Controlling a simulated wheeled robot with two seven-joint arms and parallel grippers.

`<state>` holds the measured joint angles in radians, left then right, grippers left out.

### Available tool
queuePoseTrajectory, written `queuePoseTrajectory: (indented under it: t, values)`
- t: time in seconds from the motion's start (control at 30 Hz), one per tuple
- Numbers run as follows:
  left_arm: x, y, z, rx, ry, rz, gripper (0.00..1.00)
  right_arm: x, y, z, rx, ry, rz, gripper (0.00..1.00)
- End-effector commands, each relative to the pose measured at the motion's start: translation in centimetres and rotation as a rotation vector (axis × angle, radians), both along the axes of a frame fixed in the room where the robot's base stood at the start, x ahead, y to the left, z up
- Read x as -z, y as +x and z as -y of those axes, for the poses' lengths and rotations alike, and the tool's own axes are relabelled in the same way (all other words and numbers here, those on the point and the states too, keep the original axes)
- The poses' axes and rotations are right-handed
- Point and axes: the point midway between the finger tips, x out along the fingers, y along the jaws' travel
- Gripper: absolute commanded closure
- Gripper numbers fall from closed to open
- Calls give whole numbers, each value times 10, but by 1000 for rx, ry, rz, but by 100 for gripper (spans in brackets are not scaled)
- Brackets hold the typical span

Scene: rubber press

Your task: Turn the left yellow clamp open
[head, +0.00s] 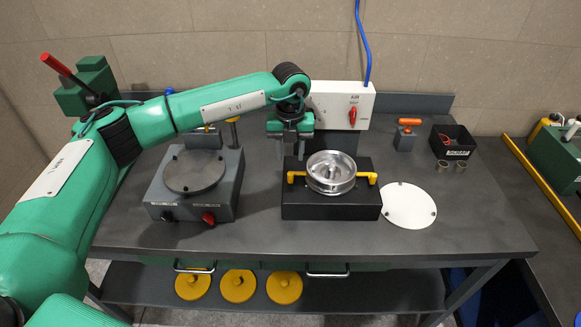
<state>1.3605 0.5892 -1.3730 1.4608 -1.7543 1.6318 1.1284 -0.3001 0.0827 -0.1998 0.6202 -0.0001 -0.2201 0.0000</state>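The left yellow clamp (293,176) is at the left side of a round metal mold (331,172) on a black block (331,205). The right yellow clamp (367,177) is at the mold's other side. My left gripper (290,152) points down above and just behind the left clamp, apart from it as far as I can see. Its fingers look spread with nothing between them. The clamp's far end is partly hidden beside the mold. My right gripper is not in view.
A grey hotplate (209,212) stands left of the block. A white round plate (409,206) lies at its right. A white air box (342,100) with a red knob is behind. An orange-handled tool (405,134) and black bin (453,141) are at the back right. The front bench edge is clear.

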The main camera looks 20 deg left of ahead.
Motion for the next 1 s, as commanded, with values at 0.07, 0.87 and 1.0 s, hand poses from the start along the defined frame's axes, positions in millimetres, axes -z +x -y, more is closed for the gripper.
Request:
queuePoseTrajectory:
  t: [0.07, 0.87, 1.0]
  values:
    - [15, -1, 0, 0, 0, -4, 61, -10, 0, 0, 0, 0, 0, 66]
    - [74, 0, 1, 1, -3, 1, 75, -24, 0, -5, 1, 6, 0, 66]
    - [74, 0, 1, 1, -3, 1, 100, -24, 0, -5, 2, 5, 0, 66]
